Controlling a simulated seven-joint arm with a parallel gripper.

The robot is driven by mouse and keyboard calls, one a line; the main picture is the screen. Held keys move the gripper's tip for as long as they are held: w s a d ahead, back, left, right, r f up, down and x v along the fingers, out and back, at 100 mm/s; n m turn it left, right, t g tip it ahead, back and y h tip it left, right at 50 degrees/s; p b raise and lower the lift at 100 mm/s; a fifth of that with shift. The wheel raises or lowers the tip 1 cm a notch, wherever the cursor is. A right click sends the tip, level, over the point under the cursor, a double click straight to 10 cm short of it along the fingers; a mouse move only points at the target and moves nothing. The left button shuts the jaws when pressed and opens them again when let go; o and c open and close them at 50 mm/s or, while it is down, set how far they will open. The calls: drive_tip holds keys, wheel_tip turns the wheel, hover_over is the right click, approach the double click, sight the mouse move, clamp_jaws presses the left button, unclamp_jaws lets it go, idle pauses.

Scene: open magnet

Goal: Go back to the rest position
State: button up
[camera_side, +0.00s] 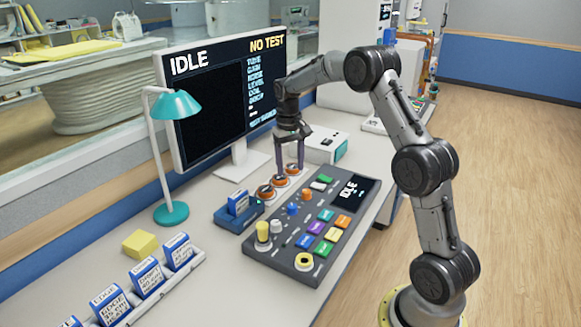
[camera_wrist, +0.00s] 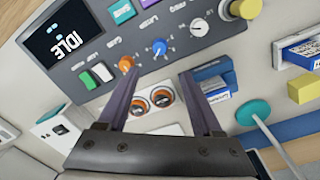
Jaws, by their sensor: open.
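My gripper (camera_side: 290,158) is open and points down over the back edge of the control panel (camera_side: 285,262). Its two fingers stand above a white strip with several orange-ringed round sockets (camera_side: 280,180). In the wrist view my gripper (camera_wrist: 155,88) has its fingers spread, with nothing between them but the panel and two of the sockets (camera_wrist: 162,97) below. I cannot tell whether the fingertips touch anything. The panel's small screen (camera_side: 357,191) reads IDLE.
A monitor (camera_side: 212,100) reading IDLE and NO TEST stands behind. A teal lamp (camera_side: 173,104), a blue holder with a card (camera_side: 238,203), a yellow block (camera_side: 140,243) and a card rack (camera_side: 150,285) are at left. A white box (camera_side: 325,146) stands close right of my gripper.

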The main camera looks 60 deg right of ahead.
drive_tip(key=s+a+r+n+t, duration=0.2)
drive_tip(key=s+a+r, duration=0.2)
drive_tip(key=a+r, duration=0.4)
drive_tip(key=s+a+r+n+t, duration=0.15)
drive_tip(key=s+a+r, duration=0.35)
drive_tip(key=r, duration=0.5)
drive_tip(key=s+a+n+t, duration=0.2)
drive_tip(key=s+a, duration=0.6)
drive_tip(key=s, duration=0.3)
drive_tip(key=s+a+f, duration=0.1)
drive_tip(key=s+f, duration=0.6)
drive_tip(key=s, duration=0.1)
drive_tip(key=shift+a+n, duration=0.25)
drive_tip(key=shift+n, duration=0.2)
drive_tip(key=shift+r, duration=0.1)
